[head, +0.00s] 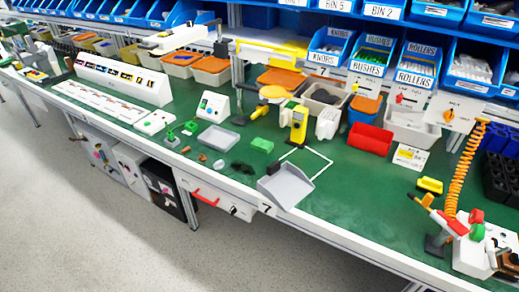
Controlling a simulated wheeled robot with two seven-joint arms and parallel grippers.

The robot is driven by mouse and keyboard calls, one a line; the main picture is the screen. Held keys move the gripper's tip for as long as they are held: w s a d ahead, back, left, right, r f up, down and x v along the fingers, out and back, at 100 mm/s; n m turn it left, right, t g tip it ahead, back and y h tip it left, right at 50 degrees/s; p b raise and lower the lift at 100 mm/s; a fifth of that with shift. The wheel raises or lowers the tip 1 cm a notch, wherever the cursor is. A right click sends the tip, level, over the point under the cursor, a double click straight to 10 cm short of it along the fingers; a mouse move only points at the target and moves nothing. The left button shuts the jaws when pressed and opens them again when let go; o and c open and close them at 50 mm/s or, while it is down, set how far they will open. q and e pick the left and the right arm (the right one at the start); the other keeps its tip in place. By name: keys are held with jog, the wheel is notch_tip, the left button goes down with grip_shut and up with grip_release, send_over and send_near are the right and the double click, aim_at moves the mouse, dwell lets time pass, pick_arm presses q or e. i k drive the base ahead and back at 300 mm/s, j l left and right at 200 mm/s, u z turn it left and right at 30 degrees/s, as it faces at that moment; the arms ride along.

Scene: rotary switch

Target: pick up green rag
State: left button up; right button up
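A small bright green folded piece (262,145), which looks like the green rag, lies flat on the dark green bench top (340,205) near the middle. It sits left of a yellow upright device (299,124) and apart from it. Neither of my grippers can be made out in the head view.
A grey open scoop-like tray (285,186) sits at the bench's front edge, beside a white square outline. Dark scraps (241,168) lie left of it. A red bin (370,138) stands behind. An orange coiled hose (466,165) hangs at right. The bench right of the outline is mostly clear.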

aim_at(264, 147)
jog(key=i+j+z, duration=0.15)
jog(key=i+j, duration=0.35)
jog(key=i+j+z, duration=0.2)
jog(key=i+j, duration=0.3)
jog(key=j, duration=0.2)
